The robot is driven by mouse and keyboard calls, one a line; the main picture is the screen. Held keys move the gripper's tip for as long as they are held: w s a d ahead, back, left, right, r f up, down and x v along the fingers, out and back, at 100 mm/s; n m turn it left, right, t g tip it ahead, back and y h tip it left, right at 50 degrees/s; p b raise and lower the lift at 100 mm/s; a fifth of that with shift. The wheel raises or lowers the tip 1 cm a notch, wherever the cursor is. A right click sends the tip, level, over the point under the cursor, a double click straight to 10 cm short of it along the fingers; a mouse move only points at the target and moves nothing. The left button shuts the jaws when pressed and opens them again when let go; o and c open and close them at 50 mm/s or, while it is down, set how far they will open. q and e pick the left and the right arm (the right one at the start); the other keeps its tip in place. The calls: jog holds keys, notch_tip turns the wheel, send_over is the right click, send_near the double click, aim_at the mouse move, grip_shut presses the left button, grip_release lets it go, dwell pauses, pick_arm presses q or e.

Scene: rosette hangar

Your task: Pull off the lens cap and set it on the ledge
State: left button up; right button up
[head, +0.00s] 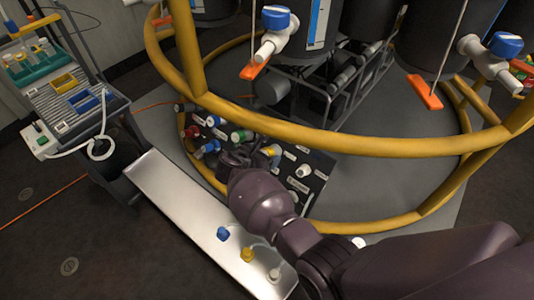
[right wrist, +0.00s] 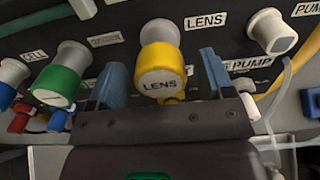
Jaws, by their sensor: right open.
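The lens cap (right wrist: 160,82) is a yellow knob-like cap with a white LENS face, fitted on a port of the dark panel (right wrist: 115,22). My right gripper (right wrist: 162,78) is open, with one blue fingertip on each side of the cap; I cannot tell whether they touch it. In the head view my right gripper (head: 262,151) is at the panel and hides part of it. The ledge (head: 172,192) is a long pale metal shelf in front of the panel. My left gripper is not in view.
On the ledge lie a blue cap (head: 223,233), a yellow cap (head: 246,254) and a white cap (head: 274,274). A green cap (right wrist: 58,82) and an uncapped-looking white port (right wrist: 270,32) flank the lens cap. A yellow rail (head: 330,142) curves above the panel. The ledge's upper half is clear.

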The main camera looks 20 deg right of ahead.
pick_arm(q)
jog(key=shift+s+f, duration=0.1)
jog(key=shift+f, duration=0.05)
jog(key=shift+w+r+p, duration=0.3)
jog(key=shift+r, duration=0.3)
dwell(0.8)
pick_arm(e)
jog(key=c, duration=1.2)
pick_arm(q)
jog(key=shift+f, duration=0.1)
pick_arm(e)
jog(key=shift+c, duration=0.2)
jog(key=shift+a+r, duration=0.1)
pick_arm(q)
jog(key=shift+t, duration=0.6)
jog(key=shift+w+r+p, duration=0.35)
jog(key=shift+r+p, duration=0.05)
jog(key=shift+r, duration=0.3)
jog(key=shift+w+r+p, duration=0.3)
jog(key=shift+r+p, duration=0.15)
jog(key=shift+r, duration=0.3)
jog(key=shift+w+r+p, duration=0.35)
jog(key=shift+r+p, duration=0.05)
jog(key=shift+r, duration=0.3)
pick_arm(e)
jog(key=shift+v, duration=2.9)
jog(key=shift+s, duration=0.1)
